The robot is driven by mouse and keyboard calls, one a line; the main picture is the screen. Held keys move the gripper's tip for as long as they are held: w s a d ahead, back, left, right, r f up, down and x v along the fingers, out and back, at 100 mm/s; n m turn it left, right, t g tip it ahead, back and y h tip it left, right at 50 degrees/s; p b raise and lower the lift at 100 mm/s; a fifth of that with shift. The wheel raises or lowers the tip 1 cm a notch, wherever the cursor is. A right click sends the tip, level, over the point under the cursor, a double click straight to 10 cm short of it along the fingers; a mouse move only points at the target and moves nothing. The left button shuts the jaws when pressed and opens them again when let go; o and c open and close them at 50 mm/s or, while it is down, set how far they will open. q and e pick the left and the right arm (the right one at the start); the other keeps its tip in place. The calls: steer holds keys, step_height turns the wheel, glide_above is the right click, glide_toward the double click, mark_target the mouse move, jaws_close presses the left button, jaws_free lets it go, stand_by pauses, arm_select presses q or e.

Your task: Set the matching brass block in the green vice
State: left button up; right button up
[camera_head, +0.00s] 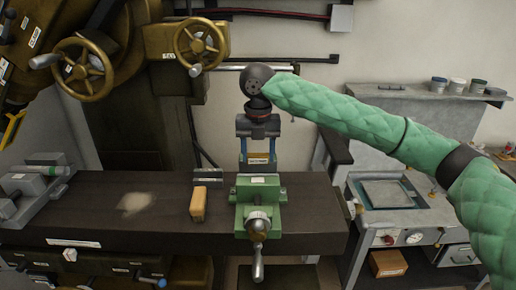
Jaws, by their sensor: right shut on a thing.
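The green vice (243,193) stands on the dark bench, its screw and handle facing me. My right gripper (257,149) points down above and behind the vice, in line with its middle. It is shut on a brass block (257,164), which shows between the fingers with a pale label on it. The block's lower part is close to the vice top in the picture; I cannot tell whether they touch. Another brass-coloured block (198,206) lies on the bench left of the vice, apart from it. My left gripper is not in view.
The dark bench (150,225) has bare room left of the blocks, with a pale dusty patch. A small dark labelled piece (208,177) sits behind the loose block. A brown machine with handwheels (201,45) stands behind. A grey unit (390,195) stands at the right.

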mark_target(258, 163)
steer(key=shift+f, duration=2.2)
steer(key=shift+f+b, duration=0.35)
steer(key=shift+f, duration=0.35)
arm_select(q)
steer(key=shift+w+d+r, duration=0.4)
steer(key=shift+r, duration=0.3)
arm_select(e)
steer(key=shift+f, duration=0.25)
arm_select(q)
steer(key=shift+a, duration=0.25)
arm_select(e)
steer(key=o, duration=1)
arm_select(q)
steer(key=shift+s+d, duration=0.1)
arm_select(e)
steer(key=shift+o, duration=0.2)
